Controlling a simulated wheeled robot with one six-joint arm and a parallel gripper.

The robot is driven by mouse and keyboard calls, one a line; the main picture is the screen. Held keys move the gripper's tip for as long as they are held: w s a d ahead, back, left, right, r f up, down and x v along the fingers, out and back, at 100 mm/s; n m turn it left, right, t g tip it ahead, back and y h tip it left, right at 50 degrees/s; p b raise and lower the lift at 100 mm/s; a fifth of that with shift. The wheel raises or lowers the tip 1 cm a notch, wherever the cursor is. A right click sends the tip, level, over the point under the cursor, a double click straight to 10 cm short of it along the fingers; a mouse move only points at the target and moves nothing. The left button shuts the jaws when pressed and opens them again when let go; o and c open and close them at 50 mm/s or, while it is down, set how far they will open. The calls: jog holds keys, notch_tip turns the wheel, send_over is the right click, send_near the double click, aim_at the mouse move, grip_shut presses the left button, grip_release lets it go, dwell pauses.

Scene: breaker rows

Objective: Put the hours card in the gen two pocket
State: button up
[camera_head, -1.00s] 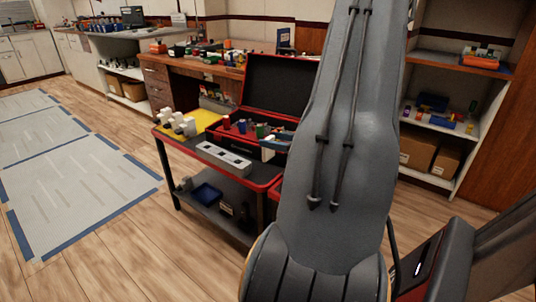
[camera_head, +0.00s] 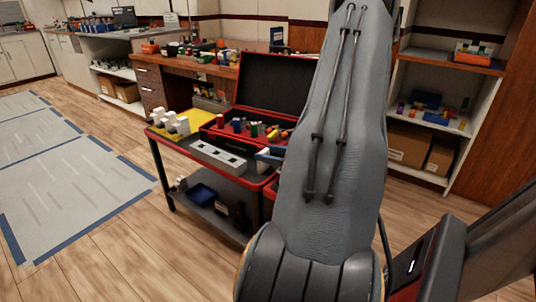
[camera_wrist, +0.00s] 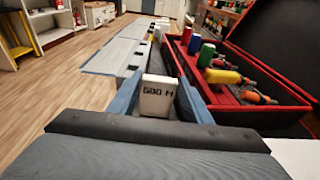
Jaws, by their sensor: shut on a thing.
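The hours card (camera_wrist: 156,97) is a small white block marked "500 H", upright in the wrist view. My gripper (camera_wrist: 160,100) is shut on it, with a blue finger on each side. In the head view my gripper (camera_head: 267,154) shows only partly, at the right end of a grey strip with dark square openings (camera_head: 219,158) on the cart; my arm hides the rest. Part of this strip appears beyond the card in the wrist view (camera_wrist: 139,60). I cannot read any labels on the openings, so I cannot tell which is gen two.
An open red toolbox (camera_head: 265,85) with coloured cylinders stands directly behind the strip, to the right in the wrist view. A yellow mat (camera_head: 172,131) with white pieces lies on the cart's left end. The cart's lower shelf holds a blue bin (camera_head: 202,194).

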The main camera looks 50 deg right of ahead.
jog(key=shift+s+a+f, duration=0.1)
jog(key=shift+a+f, duration=0.05)
jog(key=shift+f, duration=0.45)
jog(key=o, duration=0.8)
jog(key=shift+r, duration=0.4)
jog(key=v, duration=0.4)
jog(key=p+v, duration=0.1)
jog(key=v, duration=0.7)
jog(key=shift+r, duration=0.4)
